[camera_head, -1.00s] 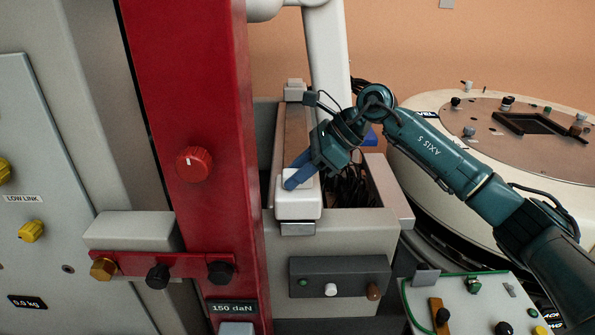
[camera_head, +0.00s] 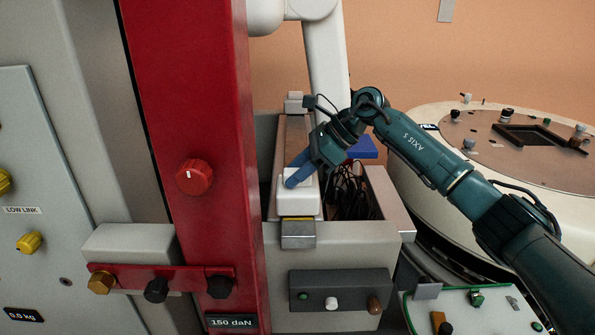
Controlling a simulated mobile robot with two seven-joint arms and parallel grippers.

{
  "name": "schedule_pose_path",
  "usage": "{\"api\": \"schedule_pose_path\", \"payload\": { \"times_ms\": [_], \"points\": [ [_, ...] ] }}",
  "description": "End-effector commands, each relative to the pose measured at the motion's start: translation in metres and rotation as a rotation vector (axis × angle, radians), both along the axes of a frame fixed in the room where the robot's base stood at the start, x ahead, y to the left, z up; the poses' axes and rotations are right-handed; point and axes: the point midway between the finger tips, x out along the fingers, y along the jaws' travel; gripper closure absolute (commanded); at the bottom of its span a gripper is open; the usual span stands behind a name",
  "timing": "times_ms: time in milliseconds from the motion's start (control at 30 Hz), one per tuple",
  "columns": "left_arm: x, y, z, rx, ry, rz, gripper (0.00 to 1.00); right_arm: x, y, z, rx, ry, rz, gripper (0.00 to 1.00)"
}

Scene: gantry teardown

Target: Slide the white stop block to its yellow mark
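The white stop block (camera_head: 299,204) sits near the front end of a long brown rail (camera_head: 294,140). A grey metal plate (camera_head: 298,238) shows in front of the block at the rail's end. My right gripper (camera_head: 299,178) reaches in from the right, its blue fingers at the raised top of the block; it appears shut on that part, though the far finger is mostly hidden. My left gripper is not in view.
A red column (camera_head: 195,130) stands close left of the rail. A trough with black cables (camera_head: 352,192) lies right of it. A dark control box (camera_head: 340,290) is below, and a round cream machine (camera_head: 440,125) stands at the right.

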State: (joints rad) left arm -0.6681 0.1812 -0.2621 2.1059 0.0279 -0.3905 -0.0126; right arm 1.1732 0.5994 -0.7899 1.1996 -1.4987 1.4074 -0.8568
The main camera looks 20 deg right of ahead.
Motion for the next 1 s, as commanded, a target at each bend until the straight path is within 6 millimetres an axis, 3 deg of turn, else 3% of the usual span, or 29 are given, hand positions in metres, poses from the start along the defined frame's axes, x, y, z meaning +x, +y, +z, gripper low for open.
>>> {"api": "schedule_pose_path", "payload": {
  "times_ms": [133, 467, 1000],
  "points": [
    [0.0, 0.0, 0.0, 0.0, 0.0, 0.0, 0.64, 0.0, 0.0, -0.001, -0.001, 0.001, 0.001, 0.49],
    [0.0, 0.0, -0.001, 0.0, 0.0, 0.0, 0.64, -0.001, -0.004, 0.003, -0.001, 0.001, 0.001, 0.49],
    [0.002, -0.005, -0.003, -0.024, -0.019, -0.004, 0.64, -0.022, -0.075, 0.078, 0.0, -0.001, -0.001, 0.49]
  ]
}}
